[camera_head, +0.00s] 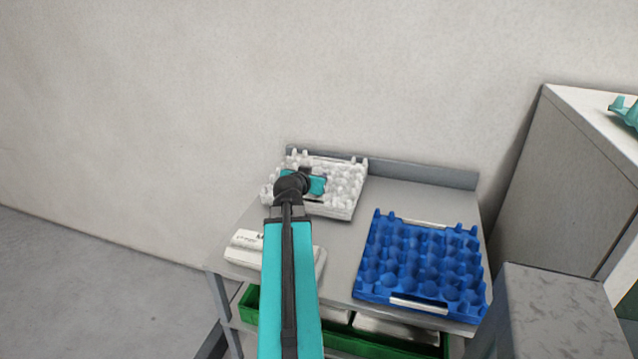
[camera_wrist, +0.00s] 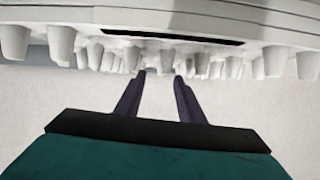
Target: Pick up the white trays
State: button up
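A white egg tray (camera_head: 345,205) with raised pegs sits at the back left of the grey table; I cannot tell whether it is one tray or a stack. My gripper (camera_head: 308,184) is over this tray, with its teal body covering part of it. In the wrist view, the white tray (camera_wrist: 245,30) fills the top, with its pegs and a dark slot showing. The two dark fingers of my gripper (camera_wrist: 162,76) stand apart, their tips close to the pegs. I see nothing clearly held between them; whether the tips touch the tray is unclear.
A blue egg tray (camera_head: 420,262) lies on the table (camera_head: 400,197) to the right. A white box-like object (camera_head: 245,250) lies at the front left, partly behind my arm. A green crate (camera_head: 375,339) is below. A light cabinet (camera_head: 560,165) stands right; a wall is behind.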

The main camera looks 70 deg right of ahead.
aim_at(319, 172)
jog(key=shift+x, duration=1.05)
jog(key=shift+w+p+x, duration=0.1)
jog(key=shift+p+x, duration=0.45)
jog(key=shift+x, duration=0.2)
jog(key=shift+w+p+x, duration=0.15)
jog(key=shift+p+x, duration=0.35)
jog(key=shift+x, duration=0.25)
jog(key=shift+p+x, duration=0.3)
jog(key=shift+x, duration=0.8)
jog(key=shift+a, duration=0.1)
grip_shut()
